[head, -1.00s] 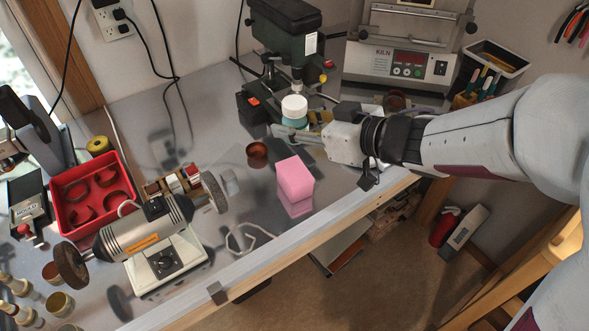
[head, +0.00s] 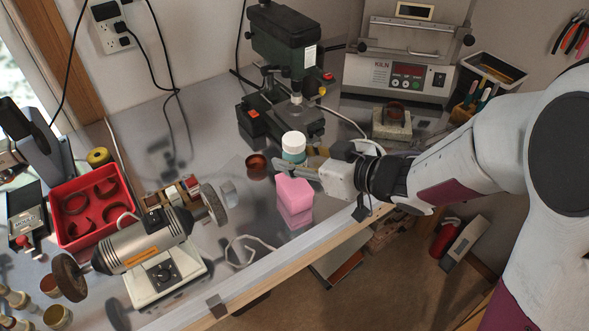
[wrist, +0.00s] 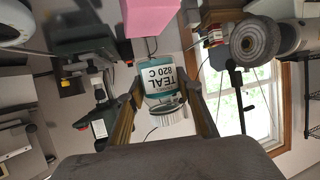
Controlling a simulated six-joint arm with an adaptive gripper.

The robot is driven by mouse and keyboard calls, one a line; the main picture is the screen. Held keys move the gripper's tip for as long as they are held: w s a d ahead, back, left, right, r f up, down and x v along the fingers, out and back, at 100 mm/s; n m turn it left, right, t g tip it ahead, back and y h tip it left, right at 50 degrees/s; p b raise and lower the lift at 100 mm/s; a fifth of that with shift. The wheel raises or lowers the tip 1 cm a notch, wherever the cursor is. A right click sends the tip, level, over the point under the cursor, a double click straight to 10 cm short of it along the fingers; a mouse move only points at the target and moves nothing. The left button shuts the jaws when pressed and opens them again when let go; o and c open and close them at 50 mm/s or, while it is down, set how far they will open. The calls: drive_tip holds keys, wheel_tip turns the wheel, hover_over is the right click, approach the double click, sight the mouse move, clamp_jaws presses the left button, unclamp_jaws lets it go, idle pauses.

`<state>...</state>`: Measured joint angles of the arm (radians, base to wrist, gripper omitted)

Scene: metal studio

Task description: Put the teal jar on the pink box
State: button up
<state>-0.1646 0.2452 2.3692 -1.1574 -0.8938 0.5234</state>
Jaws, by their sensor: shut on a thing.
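The teal jar (head: 293,154) has a white lid and is held at the tips of my gripper (head: 298,163), in the air. Part of the pink box (wrist: 150,14) shows at the top of the wrist view.
A brown round dish (head: 257,166) lies left of the jar. A bench grinder (head: 155,250) and a red tray (head: 93,200) stand at the left. A green drill press (head: 285,45) and a kiln (head: 405,75) stand behind.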

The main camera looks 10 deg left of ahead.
idle(0.3)
drive_tip(key=shift+f, duration=2.05)
drive_tip(key=shift+f, duration=0.2)
drive_tip(key=o, duration=1.2)
drive_tip(key=shift+r, duration=0.15)
drive_tip(key=shift+s+d+r, duration=0.15)
drive_tip(key=shift+d+r, duration=0.05)
drive_tip(key=shift+d, duration=0.2)
drive_tip(key=shift+v, duration=5.6)
